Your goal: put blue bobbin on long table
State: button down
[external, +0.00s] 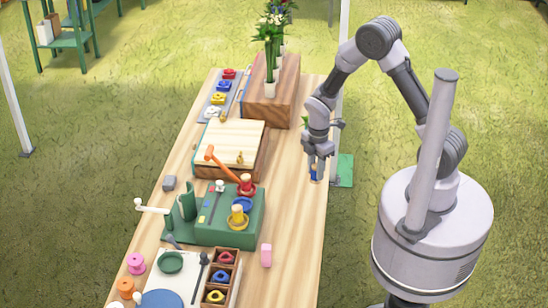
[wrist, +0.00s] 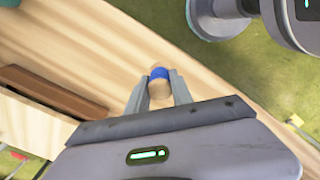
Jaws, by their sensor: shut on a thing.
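The blue bobbin (wrist: 159,73), a pale wooden piece with a blue band, is between the two fingers of my gripper (wrist: 158,92) in the wrist view. In the external view my gripper (external: 317,160) points down near the right edge of the long table (external: 298,225), and a bit of the blue bobbin (external: 314,174) shows below the fingertips. The gripper is shut on it. The bare wood of the long table (wrist: 112,40) lies behind the bobbin in the wrist view. I cannot tell whether the bobbin touches the table.
A green machine (external: 225,222) with an orange-handled lever stands left of my gripper. A wooden box (external: 272,92) with flowers is behind, and a light board (external: 228,140) lies nearer. A pink piece (external: 266,255) stands in front. The table's right strip is mostly clear.

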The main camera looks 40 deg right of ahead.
jog(key=w+d+f, duration=0.1)
jog(key=d+f, duration=0.2)
jog(key=d, duration=0.7)
jog(key=w, duration=0.5)
jog(key=w+f+b, duration=0.1)
jog(key=w, duration=0.4)
jog(key=w+a+b, duration=0.1)
jog(key=w, duration=0.4)
jog(key=shift+w+f, duration=0.3)
jog(key=shift+w, duration=0.1)
jog(key=shift+w+f+b, duration=0.1)
jog(key=shift+f+b, duration=0.2)
jog(key=shift+f, duration=0.05)
jog(key=shift+f+b, duration=0.45)
jog(key=shift+f, duration=0.85)
jog(key=shift+f, duration=0.2)
jog(key=c, duration=1.1)
grip_release()
jog(key=shift+r, duration=0.15)
